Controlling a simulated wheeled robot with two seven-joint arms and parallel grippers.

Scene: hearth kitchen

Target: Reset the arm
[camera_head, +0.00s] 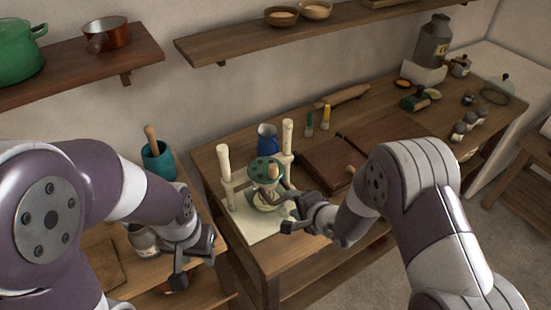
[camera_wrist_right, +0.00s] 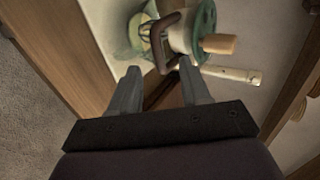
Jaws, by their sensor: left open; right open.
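My right gripper (camera_head: 290,210) is open over the front of the wooden table, close beside a hand mixer or grinder (camera_head: 266,170) with a green round top and a wooden knob. In the right wrist view my two fingers (camera_wrist_right: 152,88) are apart, and the device's green top (camera_wrist_right: 203,25), its wooden knob (camera_wrist_right: 218,44) and a dark curved handle (camera_wrist_right: 165,35) show just beyond them. I cannot tell whether a finger touches the handle. My left gripper (camera_head: 190,270) hangs open and empty over the lower table at the left.
Two cream posts (camera_head: 224,162) stand around the device on a pale board (camera_head: 250,225). A blue jug (camera_head: 267,138) is behind it. Brown cutting boards (camera_head: 325,163) lie to the right. A teal crock (camera_head: 158,160) stands at the left. Shelves (camera_head: 240,45) hang above.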

